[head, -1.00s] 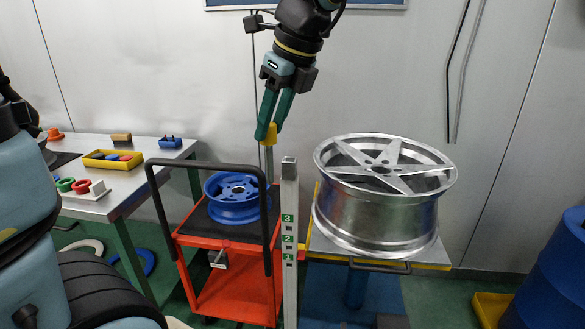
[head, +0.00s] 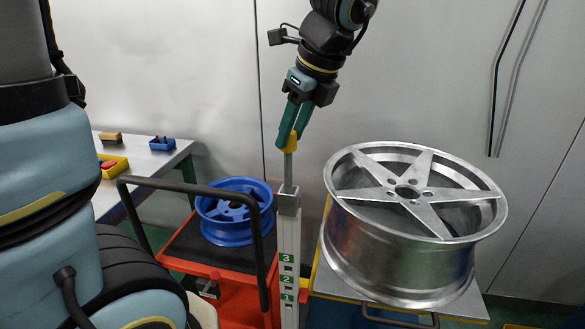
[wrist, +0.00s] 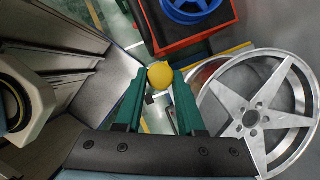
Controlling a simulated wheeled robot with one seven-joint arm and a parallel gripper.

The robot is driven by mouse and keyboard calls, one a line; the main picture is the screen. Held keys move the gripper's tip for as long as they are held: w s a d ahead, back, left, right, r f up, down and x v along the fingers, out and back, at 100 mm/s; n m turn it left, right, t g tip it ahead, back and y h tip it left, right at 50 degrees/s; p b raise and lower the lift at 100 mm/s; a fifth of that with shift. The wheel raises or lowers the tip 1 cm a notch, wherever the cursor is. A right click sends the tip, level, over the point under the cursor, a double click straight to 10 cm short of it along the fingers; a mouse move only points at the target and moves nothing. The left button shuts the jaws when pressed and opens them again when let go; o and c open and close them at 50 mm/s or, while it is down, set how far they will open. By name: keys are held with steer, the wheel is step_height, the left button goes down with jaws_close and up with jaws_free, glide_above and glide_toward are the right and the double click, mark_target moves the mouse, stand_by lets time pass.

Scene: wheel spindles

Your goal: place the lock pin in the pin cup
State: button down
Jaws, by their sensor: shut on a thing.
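The lock pin has a yellow knob (head: 291,143) and a grey shaft (head: 288,168) pointing down. My gripper (head: 289,136) is shut on the knob, with the pin about upright. In the head view the shaft's lower end meets the top of the grey numbered post (head: 288,222); I cannot tell whether it is in it, touching it or in front of it. In the wrist view the knob (wrist: 160,75) sits between the green fingertips and hides the shaft. I cannot make out a pin cup for certain in either view.
A silver wheel (head: 430,262) lies on a stand right of the post. A blue wheel (head: 233,228) lies on the red cart (head: 238,305), whose black handle (head: 200,190) rises close to the post. A table (head: 180,160) with a yellow tray (head: 120,162) and a blue bin (head: 161,145) stands at left.

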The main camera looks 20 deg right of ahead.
mark_target(291, 161)
steer(key=shift+f, duration=2.9)
steer(key=c, duration=0.5)
jaws_free()
steer(key=shift+r, duration=0.1)
steer(key=v, duration=1.2)
steer(key=shift+w+a+f+n+g+h, duration=0.4)
steer(key=shift+w+a+f+n, duration=0.75)
steer(key=shift+a+f+n, duration=2.55)
steer(key=shift+w+a+f+n+g+h, duration=0.45)
steer(key=shift+w+a+f+n, duration=1.3)
steer(key=shift+a+n, duration=3.2)
steer(key=shift+w+a+f+n+g+h, duration=0.25)
steer(key=shift+w+a+f+n+h, duration=0.3)
steer(key=shift+a+f+n, duration=3.9)
steer(key=d+n, duration=0.1)
steer(key=d+r, duration=0.1)
steer(key=shift+d+r+n, duration=0.3)
steer(key=shift+r+n, duration=0.05)
steer(key=shift+n, duration=0.05)
